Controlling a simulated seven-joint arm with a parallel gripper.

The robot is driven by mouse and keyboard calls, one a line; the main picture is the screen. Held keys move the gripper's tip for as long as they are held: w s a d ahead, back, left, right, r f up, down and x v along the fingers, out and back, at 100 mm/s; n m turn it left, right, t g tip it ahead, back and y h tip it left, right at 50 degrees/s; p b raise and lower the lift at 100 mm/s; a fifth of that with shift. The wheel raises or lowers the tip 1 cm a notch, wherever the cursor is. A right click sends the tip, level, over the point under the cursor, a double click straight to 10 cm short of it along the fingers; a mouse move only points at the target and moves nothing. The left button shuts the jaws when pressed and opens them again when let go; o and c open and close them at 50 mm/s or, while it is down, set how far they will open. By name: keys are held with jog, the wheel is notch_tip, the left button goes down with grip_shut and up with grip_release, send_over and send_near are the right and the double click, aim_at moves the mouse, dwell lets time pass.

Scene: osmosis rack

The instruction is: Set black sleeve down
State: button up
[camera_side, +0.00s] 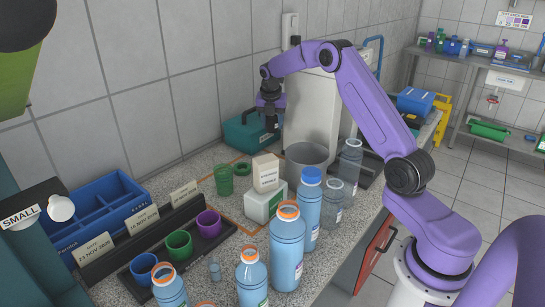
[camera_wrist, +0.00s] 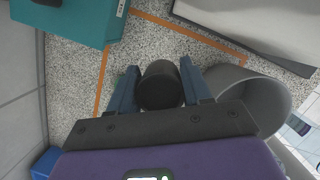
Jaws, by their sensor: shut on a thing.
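The black sleeve (camera_wrist: 160,86) is a dark cylinder seen nearly end-on between the two blue-grey fingers of my gripper (camera_wrist: 161,80). The gripper is shut on it. In the side view my gripper (camera_side: 270,106) points down above the back of the counter, with the black sleeve (camera_side: 271,123) hanging below it. The sleeve appears held above the speckled counter, in front of the teal box and left of the grey bin. Its lower end and exact height are hard to tell.
The teal box (camera_side: 248,132) stands behind and the open grey bin (camera_side: 305,158) to the right. An orange outline (camera_wrist: 101,80) marks the counter, with bare surface inside. Green cup (camera_side: 224,180), white box (camera_side: 264,203) and several blue bottles (camera_side: 286,248) stand nearer the camera.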

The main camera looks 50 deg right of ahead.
aim_at(271, 131)
notch_tip(271, 131, down, 14)
jog(key=shift+f, duration=0.1)
dwell(0.5)
jog(key=shift+f, duration=0.1)
jog(key=o, duration=1)
jog(key=shift+o, duration=0.2)
jog(key=v, duration=1.2)
jog(key=shift+a+r, duration=0.1)
jog(key=shift+r, duration=0.1)
